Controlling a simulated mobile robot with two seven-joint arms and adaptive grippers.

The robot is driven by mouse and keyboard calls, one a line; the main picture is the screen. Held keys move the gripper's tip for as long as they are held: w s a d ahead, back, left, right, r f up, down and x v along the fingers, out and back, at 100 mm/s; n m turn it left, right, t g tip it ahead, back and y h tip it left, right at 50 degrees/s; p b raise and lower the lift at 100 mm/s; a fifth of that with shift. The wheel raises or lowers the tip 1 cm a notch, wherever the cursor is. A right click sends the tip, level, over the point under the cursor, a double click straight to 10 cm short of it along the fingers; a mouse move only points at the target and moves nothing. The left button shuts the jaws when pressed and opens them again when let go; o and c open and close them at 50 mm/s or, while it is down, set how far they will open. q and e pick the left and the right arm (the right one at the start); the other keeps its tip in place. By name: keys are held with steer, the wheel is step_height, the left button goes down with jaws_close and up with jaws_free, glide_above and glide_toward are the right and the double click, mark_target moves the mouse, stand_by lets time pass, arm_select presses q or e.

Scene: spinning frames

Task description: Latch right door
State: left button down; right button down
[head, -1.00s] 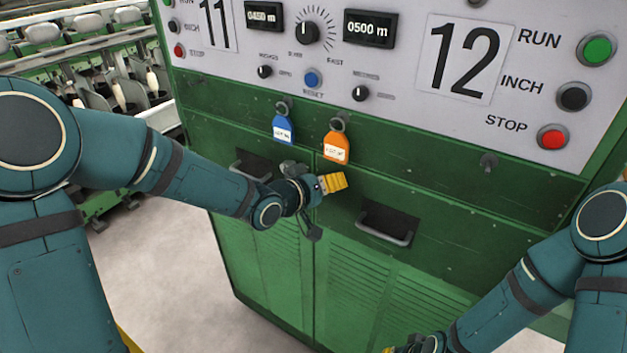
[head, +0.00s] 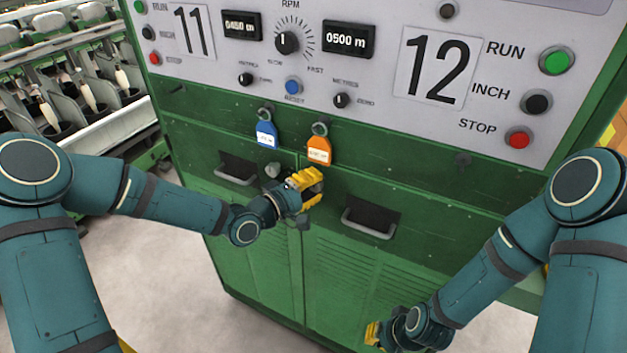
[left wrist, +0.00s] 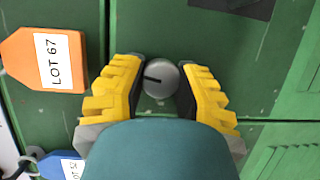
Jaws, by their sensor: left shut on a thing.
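The right door (head: 420,230) is the green panel with a recessed handle (head: 368,222); it appears closed. A round grey latch knob (left wrist: 161,79) with a black pointer line sits near that door's upper inner corner. In the left wrist view the line points left, towards the orange-tag side. My left gripper (head: 311,188) has its yellow fingers on either side of the knob, shut on it; the gripper (left wrist: 160,88) hides the knob in the head view. My right gripper (head: 374,333) is low in front of the cabinet, apart from it; its jaw opening is unclear.
The left door (head: 225,195) has its own handle (head: 235,175) and a grey knob (head: 272,170). A blue tag (head: 266,134) and an orange tag (head: 319,150) hang above the doors. The control panel (head: 395,35) with buttons is higher up. Pale floor is free at left.

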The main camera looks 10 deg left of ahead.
arm_select(q)
steer(key=shift+d+n+t+h, duration=0.1)
steer(key=shift+n+t+h, duration=0.2)
steer(key=shift+n, duration=0.7)
steer(key=c, duration=0.6)
jaws_free()
steer(key=shift+d, duration=0.1)
steer(key=shift+s+a, duration=0.3)
steer(key=shift+a, duration=0.15)
steer(key=v, duration=1.1)
